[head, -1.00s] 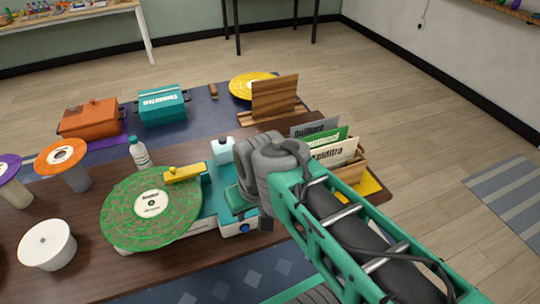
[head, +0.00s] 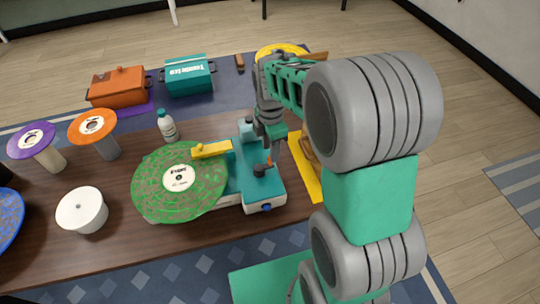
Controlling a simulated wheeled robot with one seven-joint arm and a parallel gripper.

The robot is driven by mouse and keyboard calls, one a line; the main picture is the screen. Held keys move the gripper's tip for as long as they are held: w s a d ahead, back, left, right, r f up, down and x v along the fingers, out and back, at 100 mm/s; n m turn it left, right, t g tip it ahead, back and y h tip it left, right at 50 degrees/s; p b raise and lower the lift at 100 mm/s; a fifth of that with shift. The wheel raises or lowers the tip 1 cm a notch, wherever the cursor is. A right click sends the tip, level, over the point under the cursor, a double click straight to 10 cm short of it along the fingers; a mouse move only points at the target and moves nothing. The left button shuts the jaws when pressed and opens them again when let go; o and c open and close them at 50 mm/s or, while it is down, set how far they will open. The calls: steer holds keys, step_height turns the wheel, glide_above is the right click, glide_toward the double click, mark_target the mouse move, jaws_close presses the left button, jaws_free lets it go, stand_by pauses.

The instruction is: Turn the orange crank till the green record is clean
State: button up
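The green record (head: 150,192) lies flat on the teal and white cleaning machine (head: 255,185). Brownish smudges cover much of its green surface around the white label. A yellow arm (head: 211,150) of the machine reaches over the record's edge. A small orange piece, seemingly the orange crank (head: 269,158), shows at the right of the machine's teal top. My gripper (head: 270,146) points down right at this piece. Its fingers are small and dark here, so I cannot tell whether they are open or closed around the crank.
A white-labelled bottle (head: 167,127) stands behind the record. Orange (head: 118,87) and teal (head: 188,76) boxes stand behind. My arm hides the table's right side.

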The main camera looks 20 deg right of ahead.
mark_target(264, 165)
step_height(264, 165, down, 5)
steer(key=shift+c, duration=0.3)
jaws_close()
stand_by(0.4)
